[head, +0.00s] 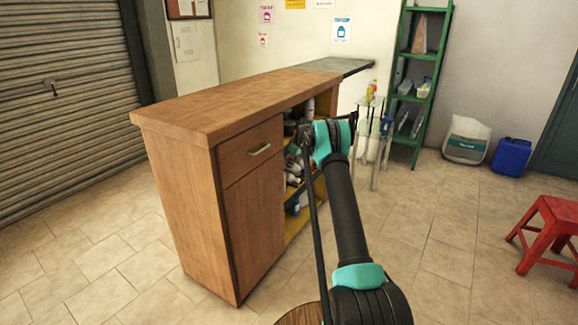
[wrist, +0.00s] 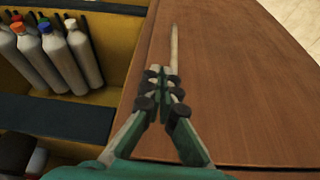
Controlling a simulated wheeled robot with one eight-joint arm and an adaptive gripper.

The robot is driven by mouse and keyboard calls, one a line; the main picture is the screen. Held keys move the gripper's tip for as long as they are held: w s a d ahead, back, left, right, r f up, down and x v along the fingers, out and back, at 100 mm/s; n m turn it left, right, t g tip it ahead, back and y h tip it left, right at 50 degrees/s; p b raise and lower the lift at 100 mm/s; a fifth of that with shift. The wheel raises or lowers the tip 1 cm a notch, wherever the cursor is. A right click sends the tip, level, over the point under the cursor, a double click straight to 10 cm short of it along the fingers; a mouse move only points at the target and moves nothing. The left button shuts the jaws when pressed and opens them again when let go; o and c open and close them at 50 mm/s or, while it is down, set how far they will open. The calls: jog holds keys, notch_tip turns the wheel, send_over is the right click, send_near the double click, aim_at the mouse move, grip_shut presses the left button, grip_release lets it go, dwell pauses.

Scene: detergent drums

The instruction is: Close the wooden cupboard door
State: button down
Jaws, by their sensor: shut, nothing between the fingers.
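The wooden cupboard (head: 180,190) stands in the middle of the head view, with a drawer above a wooden door (head: 255,225). The door front looks about in line with the drawer front; a small gap is too fine to tell. In the wrist view the door (wrist: 235,90) fills the right side, with a slim upright handle (wrist: 174,40). My gripper (wrist: 165,72) is shut and empty, its fingertips over the door near the handle's lower end. Contact cannot be told. In the head view my gripper (head: 304,138) is by the open shelves, its fingertips partly hidden.
Open yellow shelves beside the door hold several bottles (wrist: 75,50). A drawer handle (head: 260,149) sticks out above the door. A glass side table (head: 372,102) and green rack (head: 420,55) stand behind. A red stool (head: 550,225) is at right; floor between is clear.

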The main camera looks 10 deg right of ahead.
jog(key=d+v, duration=0.1)
jog(key=v, duration=0.9)
jog(key=s+a+r+m, duration=0.2)
jog(key=s+r, duration=0.5)
jog(key=s, duration=0.5)
jog(key=s+a+r+m+h, duration=0.1)
jog(key=s+r+m+h, duration=0.15)
jog(key=s, duration=1.45)
jog(key=s+f+m, duration=0.2)
jog(key=s+f, duration=0.3)
jog(key=s, duration=1.2)
jog(key=s+f+m+t, duration=0.1)
jog(key=s+f, duration=0.4)
jog(key=s, duration=1.2)
jog(key=shift+m, duration=0.75)
jog(key=shift+s+d+h, duration=0.1)
jog(key=shift+d+h, duration=0.05)
jog(key=shift+h, duration=0.1)
